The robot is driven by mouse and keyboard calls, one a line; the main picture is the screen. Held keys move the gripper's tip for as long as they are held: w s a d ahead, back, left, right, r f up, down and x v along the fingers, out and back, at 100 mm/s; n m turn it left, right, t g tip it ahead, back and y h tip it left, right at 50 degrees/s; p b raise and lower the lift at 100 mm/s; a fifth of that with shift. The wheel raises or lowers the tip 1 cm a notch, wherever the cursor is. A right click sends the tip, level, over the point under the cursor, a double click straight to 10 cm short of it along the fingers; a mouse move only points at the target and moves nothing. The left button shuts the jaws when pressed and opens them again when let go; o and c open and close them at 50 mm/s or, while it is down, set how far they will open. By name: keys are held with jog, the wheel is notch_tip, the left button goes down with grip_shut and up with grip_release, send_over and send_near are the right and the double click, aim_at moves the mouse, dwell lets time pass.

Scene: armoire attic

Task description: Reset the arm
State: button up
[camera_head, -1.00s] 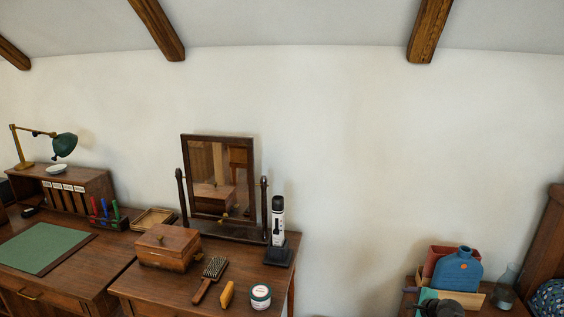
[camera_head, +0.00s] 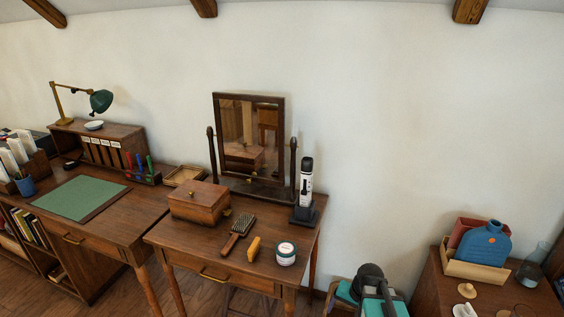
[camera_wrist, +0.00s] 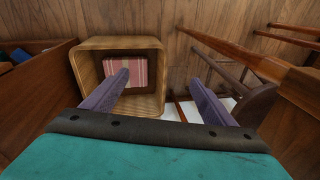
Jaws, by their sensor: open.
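My gripper (camera_wrist: 156,92) shows in the wrist view with its two purple-grey fingers spread wide apart and nothing between them. It points down toward the wooden floor. Below it stands an open wooden bin (camera_wrist: 88,72) with a pink and cream striped thing (camera_wrist: 143,70) inside. The left finger overlaps the bin in the picture, and the right finger is to its right. In the head view part of my arm shows at the bottom, right of the dressing table; the fingertips cannot be made out there.
The dressing table (camera_head: 190,236) holds a mirror (camera_head: 249,135), a wooden box (camera_head: 199,203), a brush (camera_head: 238,231), a white jar (camera_head: 286,254) and a clipper on a stand (camera_head: 306,190). A low cabinet (camera_head: 435,290) with a blue bottle (camera_head: 484,244) is at right.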

jog(key=s+a+f+n+g+h, duration=0.1)
jog(key=s+a+n+g, duration=0.1)
jog(key=s+a+n, duration=0.3)
jog(key=s+f+g, duration=0.2)
jog(key=s+f, duration=0.7)
jog(key=s, duration=0.3)
jog(key=s+f+g, duration=0.3)
jog(key=s+f, duration=0.6)
jog(key=s, duration=0.4)
jog(key=shift+d, duration=0.15)
